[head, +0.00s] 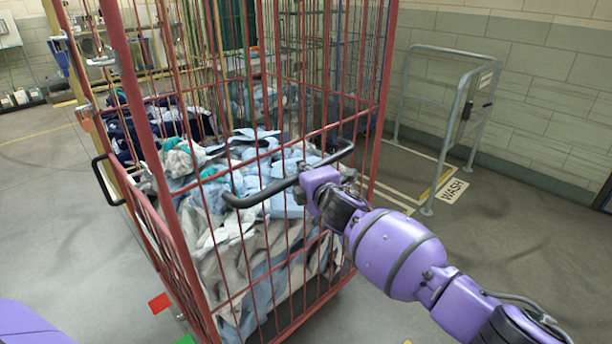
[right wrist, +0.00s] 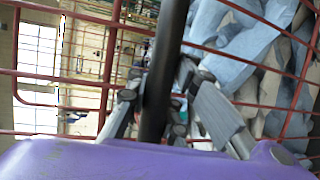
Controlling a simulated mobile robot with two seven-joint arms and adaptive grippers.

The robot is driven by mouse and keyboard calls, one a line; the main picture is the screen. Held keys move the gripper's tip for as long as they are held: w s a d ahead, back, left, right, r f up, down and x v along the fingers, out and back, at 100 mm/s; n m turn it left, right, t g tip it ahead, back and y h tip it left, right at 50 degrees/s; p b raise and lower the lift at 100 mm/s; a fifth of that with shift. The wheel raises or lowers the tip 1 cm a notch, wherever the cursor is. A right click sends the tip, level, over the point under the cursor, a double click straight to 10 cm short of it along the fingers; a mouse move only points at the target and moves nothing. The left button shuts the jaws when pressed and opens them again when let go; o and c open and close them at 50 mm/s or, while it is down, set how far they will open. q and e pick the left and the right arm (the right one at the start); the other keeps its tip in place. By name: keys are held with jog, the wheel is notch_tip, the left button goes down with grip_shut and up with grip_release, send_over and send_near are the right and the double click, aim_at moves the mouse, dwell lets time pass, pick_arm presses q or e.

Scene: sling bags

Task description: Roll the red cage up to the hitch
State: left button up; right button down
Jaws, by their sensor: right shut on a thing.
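The red cage (head: 185,240) stands directly in front of me in the head view, its tall wire sides filled with blue, grey and white cloth (head: 255,215). A dark push bar (head: 268,190) runs across its near side. My right gripper (head: 312,183) is at the middle of this bar. In the right wrist view its fingers (right wrist: 155,108) close around the dark bar (right wrist: 165,65), with the red wires and cloth behind. My left gripper is out of view. I cannot pick out a hitch for certain.
A grey rail frame (head: 437,108) stands on the floor at the right, by a "WASH" floor label (head: 453,190) and painted lines. A block wall (head: 530,90) runs behind it. A red floor marker (head: 160,303) lies left of the cage.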

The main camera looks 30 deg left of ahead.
jog(key=shift+s+a+r, duration=0.15)
jog(key=shift+a+r, duration=0.2)
jog(key=shift+r, duration=0.4)
jog(key=c, duration=1.6)
grip_release()
jog(key=shift+s, duration=0.1)
jog(key=shift+d+f, duration=0.1)
jog(key=shift+f, duration=0.1)
jog(key=shift+d+f, duration=0.1)
jog(key=shift+d, duration=0.05)
jog(key=v, duration=1.1)
jog(key=shift+s+d, duration=0.25)
jog(key=shift+s, duration=0.05)
